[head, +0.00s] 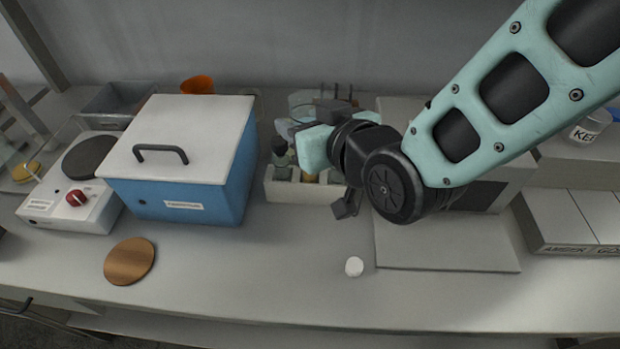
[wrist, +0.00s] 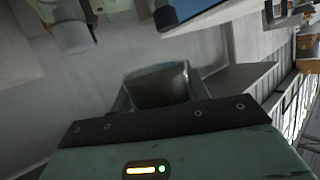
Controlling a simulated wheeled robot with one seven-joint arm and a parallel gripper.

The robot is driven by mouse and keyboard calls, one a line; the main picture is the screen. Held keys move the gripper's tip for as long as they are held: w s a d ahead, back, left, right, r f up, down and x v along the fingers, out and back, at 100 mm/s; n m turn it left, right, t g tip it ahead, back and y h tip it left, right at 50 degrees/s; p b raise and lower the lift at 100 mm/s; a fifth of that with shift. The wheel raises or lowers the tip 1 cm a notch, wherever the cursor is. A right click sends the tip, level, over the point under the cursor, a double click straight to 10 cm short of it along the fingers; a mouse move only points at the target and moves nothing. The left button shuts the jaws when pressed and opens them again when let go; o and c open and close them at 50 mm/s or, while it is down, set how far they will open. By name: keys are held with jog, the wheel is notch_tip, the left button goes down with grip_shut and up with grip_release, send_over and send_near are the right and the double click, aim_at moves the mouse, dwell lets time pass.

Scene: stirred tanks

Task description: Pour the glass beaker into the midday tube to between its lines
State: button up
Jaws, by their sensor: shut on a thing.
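My gripper (head: 298,130) is shut on the glass beaker (wrist: 160,87), which shows between the fingers in the wrist view with a grey, dull inside. In the head view the gripper is above and behind a pale rack (head: 283,190) at the middle of the bench. The beaker's glass is hard to separate there from the gripper and the things behind. The rack holds several small vessels, partly covered by my gripper and wrist. I cannot tell which one is the midday tube, and no lines or fill level can be read.
A blue box (head: 190,203) with a white lid stands left of the rack. Further left are a hotplate (head: 65,207) and a brown disc (head: 130,261). An orange cup (head: 197,84) stands behind. The front middle bench is mostly clear.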

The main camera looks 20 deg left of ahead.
jog(key=shift+w+a+r+t+y+b, duration=0.1)
jog(key=shift+w+r+t+y+b, duration=0.25)
jog(key=shift+b, duration=0.95)
jog(key=shift+s, duration=0.1)
jog(key=shift+r+p, duration=1.65)
jog(key=shift+r, duration=0.85)
